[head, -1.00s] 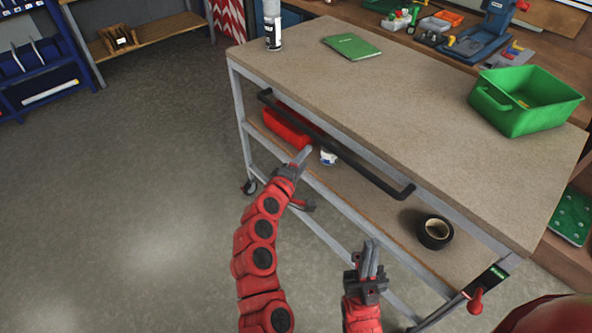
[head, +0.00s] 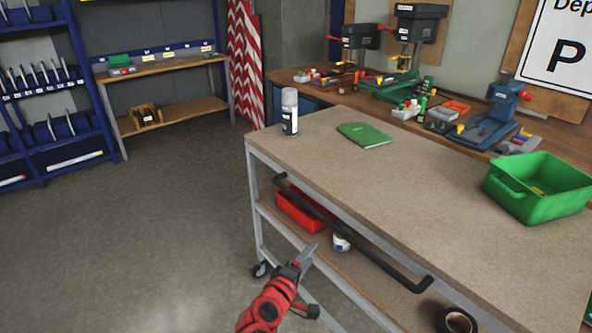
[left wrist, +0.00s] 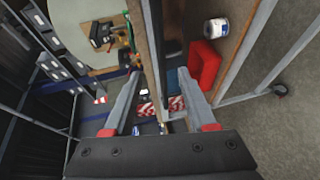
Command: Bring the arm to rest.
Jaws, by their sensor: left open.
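My left gripper (head: 305,258) is open and empty, low in the head view, beside the near long side of the workshop cart (head: 415,180). In the left wrist view its two fingers (left wrist: 156,88) stand well apart with nothing between them. The cart's edge and lower shelf lie beyond the fingers there. My right gripper is outside both views.
The cart bears a spray can (head: 290,112), a green booklet (head: 365,135) and a green bin (head: 538,188). Its lower shelf holds a red bin (head: 300,212), a white tub (head: 341,242) and black tape (head: 457,320). The floor at left (head: 130,240) is clear.

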